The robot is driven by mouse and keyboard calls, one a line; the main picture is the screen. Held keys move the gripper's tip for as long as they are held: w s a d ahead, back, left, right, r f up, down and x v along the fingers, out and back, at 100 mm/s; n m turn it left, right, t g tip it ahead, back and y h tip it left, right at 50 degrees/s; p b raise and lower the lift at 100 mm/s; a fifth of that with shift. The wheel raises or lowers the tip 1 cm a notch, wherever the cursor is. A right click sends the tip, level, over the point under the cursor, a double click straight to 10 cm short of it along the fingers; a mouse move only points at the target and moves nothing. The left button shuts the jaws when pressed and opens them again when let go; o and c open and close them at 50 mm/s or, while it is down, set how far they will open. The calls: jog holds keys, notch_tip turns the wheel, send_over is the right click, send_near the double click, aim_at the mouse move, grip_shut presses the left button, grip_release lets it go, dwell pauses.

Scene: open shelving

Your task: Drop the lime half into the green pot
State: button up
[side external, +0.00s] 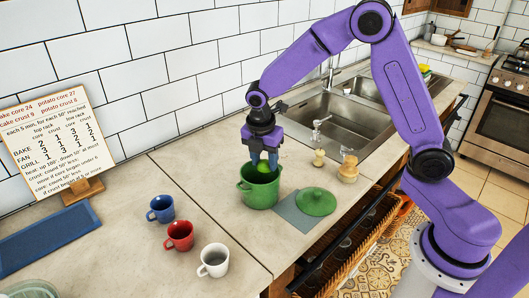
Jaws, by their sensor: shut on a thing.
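The green pot (258,193) stands open on the counter in the side external view. My gripper (263,163) points down over the pot's mouth, at its far rim. It is shut on the lime half (263,167), a small bright green piece between the fingertips. The lime half is at about the height of the pot's opening; I cannot tell exactly how far inside the rim it is. The fingers partly hide it.
A green lid (316,202) lies on a grey mat (291,213) right of the pot. Blue (161,208), red (179,235) and white (213,260) mugs stand at the front left. Two small shakers (348,169) stand behind the lid, near the sink (325,125).

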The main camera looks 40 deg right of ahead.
jog(key=shift+f, duration=0.1)
jog(key=o, duration=1.1)
jog(key=r, duration=0.5)
jog(key=a+r, duration=0.1)
jog(key=r, duration=0.5)
jog(key=s+a+r, duration=0.1)
jog(key=r, duration=0.5)
jog(key=shift+a+r, duration=0.15)
jog(key=shift+a, duration=0.05)
jog(key=s+d+f+m, duration=0.1)
jog(key=s+f+m, duration=0.2)
jog(key=s, duration=0.7)
jog(key=s+d+f+m+y, duration=0.1)
jog(key=s+f+m, duration=0.2)
jog(key=s, duration=0.6)
jog(key=s+d+f+m+y, duration=0.1)
jog(key=s+f+m, duration=0.2)
jog(key=s, duration=0.7)
jog(key=shift+s+d, duration=0.3)
